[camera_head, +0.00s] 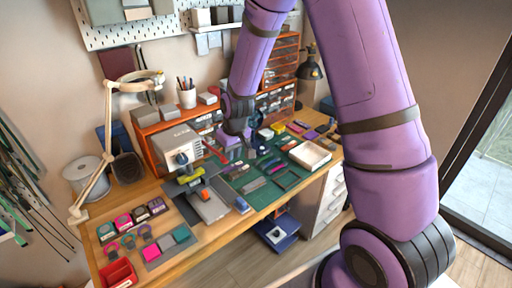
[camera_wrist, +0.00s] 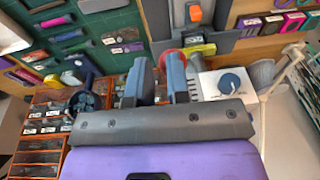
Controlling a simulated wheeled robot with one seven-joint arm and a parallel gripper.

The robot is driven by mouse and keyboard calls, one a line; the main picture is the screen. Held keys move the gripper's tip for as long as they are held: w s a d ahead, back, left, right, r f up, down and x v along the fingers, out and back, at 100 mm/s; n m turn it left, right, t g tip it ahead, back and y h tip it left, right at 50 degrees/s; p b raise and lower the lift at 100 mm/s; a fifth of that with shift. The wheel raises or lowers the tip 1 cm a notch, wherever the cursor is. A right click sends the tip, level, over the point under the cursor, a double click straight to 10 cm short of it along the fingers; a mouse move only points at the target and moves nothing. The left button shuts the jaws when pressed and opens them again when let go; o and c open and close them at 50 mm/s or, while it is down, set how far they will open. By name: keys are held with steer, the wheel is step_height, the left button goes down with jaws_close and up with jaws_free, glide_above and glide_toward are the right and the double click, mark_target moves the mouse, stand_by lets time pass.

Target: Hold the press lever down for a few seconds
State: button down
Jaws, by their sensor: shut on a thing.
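The press (camera_head: 208,206) stands at the front of the bench, with a grey base, an orange part and a yellow-green part. A white housing with a blue dial (camera_head: 178,146) is behind it, also seen in the wrist view (camera_wrist: 228,82). The red press lever (camera_head: 214,152) reaches right from the housing to my gripper (camera_head: 228,146). In the wrist view, red shows just beyond and between the fingers of my gripper (camera_wrist: 160,72). My gripper is shut on the lever; the fingers hide most of the grip. How far down the lever is, I cannot tell.
A green cutting mat (camera_head: 262,199) with several small pieces lies right of the press. Orange drawers (camera_head: 283,60) are behind.

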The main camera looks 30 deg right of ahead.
steer(key=s+d+r, duration=0.2)
steer(key=s+r, duration=0.6)
steer(key=s, duration=0.1)
steer(key=shift+d+r+t, duration=0.25)
steer(key=shift+d+t, duration=0.05)
steer(key=shift+d, duration=0.1)
steer(key=shift+s, duration=0.1)
steer(key=s+d+r+m+t+h, duration=0.1)
steer(key=s+d+r+m+t, duration=0.1)
steer(key=s+r, duration=1.8)
step_height(320, 180, up, 2)
steer(key=shift+r+t, duration=0.1)
steer(key=shift+t, duration=0.3)
